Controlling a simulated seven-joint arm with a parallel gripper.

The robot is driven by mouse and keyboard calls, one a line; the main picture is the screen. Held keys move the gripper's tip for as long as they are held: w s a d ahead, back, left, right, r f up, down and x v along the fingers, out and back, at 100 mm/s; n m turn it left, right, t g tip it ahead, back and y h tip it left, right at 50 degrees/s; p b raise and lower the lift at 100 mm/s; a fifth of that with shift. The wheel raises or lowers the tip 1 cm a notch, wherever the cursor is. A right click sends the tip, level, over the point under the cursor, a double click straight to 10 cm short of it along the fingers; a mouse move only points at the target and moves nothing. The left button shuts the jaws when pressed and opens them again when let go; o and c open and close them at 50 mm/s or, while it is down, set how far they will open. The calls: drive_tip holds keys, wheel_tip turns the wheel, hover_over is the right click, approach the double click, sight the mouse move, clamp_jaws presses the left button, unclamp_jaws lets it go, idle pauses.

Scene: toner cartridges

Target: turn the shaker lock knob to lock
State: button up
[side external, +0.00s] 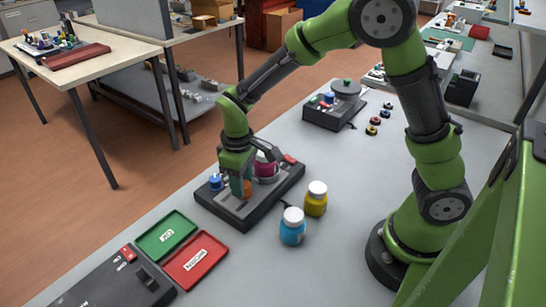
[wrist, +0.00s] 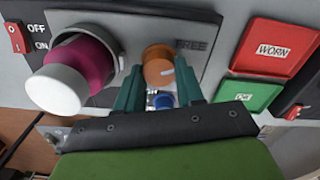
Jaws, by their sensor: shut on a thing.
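The shaker (side external: 222,207) is a dark box with a grey top on the bench. Its orange lock knob (wrist: 158,53) sits beside a printed FREE label (wrist: 191,45). My gripper (wrist: 159,72) reaches down with its teal fingers on either side of the knob, shut on it. In the side view the gripper (side external: 241,186) covers part of the orange knob (side external: 247,189). A small pale mark shows on the knob's side; I cannot read its setting surely. A magenta bottle with a white cap (wrist: 92,62) stands in the shaker's holder. No LOCK label is visible.
A blue knob (side external: 216,181) and a red power switch (wrist: 15,37) are on the shaker. Blue (side external: 293,230) and yellow (side external: 315,202) bottles stand close on its right. Green (side external: 150,243) and red WORN (side external: 183,270) trays lie in front. The bench right of the bottles is clear.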

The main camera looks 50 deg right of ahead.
drive_tip(key=m, duration=0.7)
drive_tip(key=shift+d, duration=0.1)
drive_tip(key=m, duration=0.6)
drive_tip(key=shift+d+m, duration=0.1)
drive_tip(key=shift+m, duration=0.3)
drive_tip(key=o, duration=1)
drive_tip(key=shift+o, duration=0.2)
wheel_tip(320, 180, up, 17)
